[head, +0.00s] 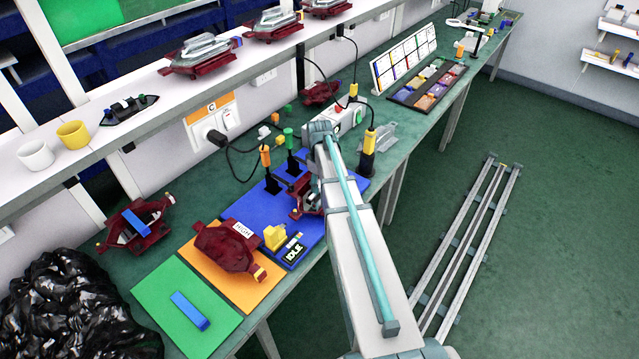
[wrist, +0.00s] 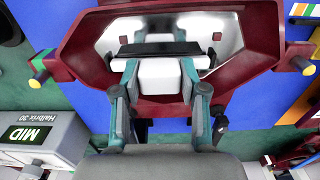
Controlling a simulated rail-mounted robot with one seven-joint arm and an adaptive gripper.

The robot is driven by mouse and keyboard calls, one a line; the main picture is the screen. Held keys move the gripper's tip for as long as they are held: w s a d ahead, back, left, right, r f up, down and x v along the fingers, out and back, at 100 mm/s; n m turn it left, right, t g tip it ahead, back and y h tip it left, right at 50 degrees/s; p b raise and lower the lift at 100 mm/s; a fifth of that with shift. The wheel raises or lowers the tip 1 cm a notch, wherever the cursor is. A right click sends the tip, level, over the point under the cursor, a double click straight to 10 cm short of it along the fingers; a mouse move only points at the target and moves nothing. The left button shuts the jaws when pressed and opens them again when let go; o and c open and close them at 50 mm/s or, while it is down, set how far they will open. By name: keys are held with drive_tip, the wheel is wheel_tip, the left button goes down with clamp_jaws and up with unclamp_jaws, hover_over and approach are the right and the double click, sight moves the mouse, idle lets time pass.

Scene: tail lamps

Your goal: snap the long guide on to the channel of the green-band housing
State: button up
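In the wrist view my gripper (wrist: 160,72) has its two teal fingers against the sides of a white block (wrist: 160,76) with a black bar (wrist: 160,49) across its far end. The bar lies over the pale, shiny inside of a dark red housing (wrist: 232,88); whether it is seated there I cannot tell. In the head view this housing (head: 301,197) is on the blue mat, partly hidden by my arm. A blue bar (head: 190,310) lies on the green mat.
Another red housing (head: 228,249) lies on the orange mat (head: 262,291). A red housing with a blue bar (head: 137,224) stands further left. Posts (head: 271,182) stand behind; black bags (head: 75,310) fill the left corner.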

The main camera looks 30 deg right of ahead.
drive_tip(key=o, duration=0.4)
wheel_tip(320, 180, up, 12)
idle(0.6)
